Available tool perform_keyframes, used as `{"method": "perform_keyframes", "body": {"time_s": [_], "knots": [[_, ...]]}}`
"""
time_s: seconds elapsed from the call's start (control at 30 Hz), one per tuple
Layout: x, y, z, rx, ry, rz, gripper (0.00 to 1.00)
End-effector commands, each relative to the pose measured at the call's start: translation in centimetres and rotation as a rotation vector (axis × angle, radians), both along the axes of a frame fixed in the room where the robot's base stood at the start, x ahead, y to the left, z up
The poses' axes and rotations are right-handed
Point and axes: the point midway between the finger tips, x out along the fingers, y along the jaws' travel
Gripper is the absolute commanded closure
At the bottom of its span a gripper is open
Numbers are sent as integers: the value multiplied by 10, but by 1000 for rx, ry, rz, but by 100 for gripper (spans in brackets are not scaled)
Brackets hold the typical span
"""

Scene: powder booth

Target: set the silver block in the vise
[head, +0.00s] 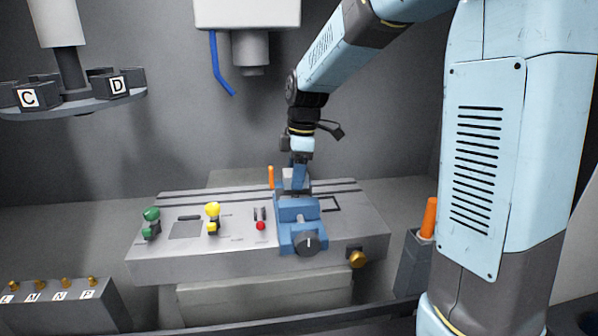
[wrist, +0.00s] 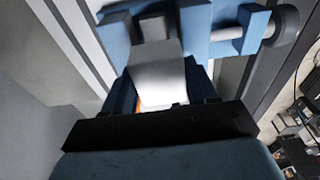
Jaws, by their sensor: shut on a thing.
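The silver block (wrist: 157,76) is between the dark fingers of my gripper (wrist: 160,92) in the wrist view. My gripper is shut on it. In the head view the block shows as a small pale patch (head: 288,174) beside my gripper (head: 297,182), at the back end of the blue vise (head: 299,212). The vise stands on the grey machine table, its dark round knob facing front. In the wrist view the blue vise (wrist: 213,42) lies just beyond the block. I cannot tell whether the block touches the vise; its lower side is hidden.
The grey machine table (head: 240,262) carries a green knob (head: 151,215), a yellow knob (head: 213,210) and a red-tipped lever (head: 260,224) left of the vise. An upright orange rod (head: 271,177) stands close to my gripper. A spindle head (head: 249,45) with a blue hose hangs above.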

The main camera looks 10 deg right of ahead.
Motion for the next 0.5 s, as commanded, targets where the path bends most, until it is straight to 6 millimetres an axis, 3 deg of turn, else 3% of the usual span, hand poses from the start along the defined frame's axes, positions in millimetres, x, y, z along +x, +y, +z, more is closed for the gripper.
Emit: {"method": "perform_keyframes", "body": {"time_s": [0.5], "knots": [[0, -1, -17, 0, 0, -2, 84]]}}
